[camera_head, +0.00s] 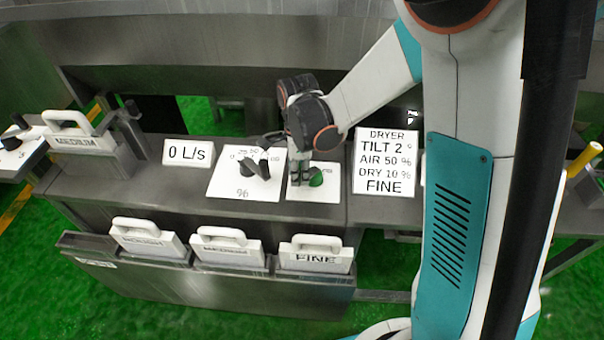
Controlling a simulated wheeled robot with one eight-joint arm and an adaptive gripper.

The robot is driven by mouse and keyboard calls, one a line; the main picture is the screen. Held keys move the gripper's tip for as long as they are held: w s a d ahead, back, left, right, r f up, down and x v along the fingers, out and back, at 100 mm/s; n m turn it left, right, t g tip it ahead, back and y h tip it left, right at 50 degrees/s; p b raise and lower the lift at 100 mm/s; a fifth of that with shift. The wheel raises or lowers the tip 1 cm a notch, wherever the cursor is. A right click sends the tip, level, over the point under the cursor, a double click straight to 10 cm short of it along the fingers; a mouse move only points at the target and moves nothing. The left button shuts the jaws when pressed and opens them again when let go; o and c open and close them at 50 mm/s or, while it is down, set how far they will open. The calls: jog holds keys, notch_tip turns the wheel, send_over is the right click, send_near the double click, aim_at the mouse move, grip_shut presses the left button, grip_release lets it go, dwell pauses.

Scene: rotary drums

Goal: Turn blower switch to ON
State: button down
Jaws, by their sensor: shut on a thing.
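The blower switch sits on a small white plate (326,187) on the grey bench. The switch itself is mostly hidden by my gripper, so I cannot read its position or any label. A round green part (316,177) shows at the right of the fingers. My gripper (300,178) reaches down onto this plate from above and is shut on the switch. My arm comes in from the right.
Left of the plate is a white dial panel (243,192) marked % with a dark knob. A "0 L/s" sign (189,152) stands farther left, and a dryer sign (384,163) reading FINE stands right. Several handled white screens (228,252) sit in the front rack.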

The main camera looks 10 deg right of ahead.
jog(key=shift+w+a+m, duration=0.1)
jog(key=shift+w+m, duration=0.15)
jog(key=shift+m, duration=0.15)
jog(key=c, duration=1.4)
grip_release()
notch_tip(320, 180, up, 12)
jog(key=s+d+r+n+t, duration=0.3)
jog(key=s+d+n, duration=0.1)
jog(key=s+n, duration=0.5)
jog(key=s+d+r+n+t, duration=0.3)
jog(key=s+n, duration=0.5)
jog(key=n, duration=0.3)
jog(key=shift+s+d+r+t, duration=0.3)
jog(key=shift+s+d+t, duration=0.1)
jog(key=shift+d+t, duration=0.2)
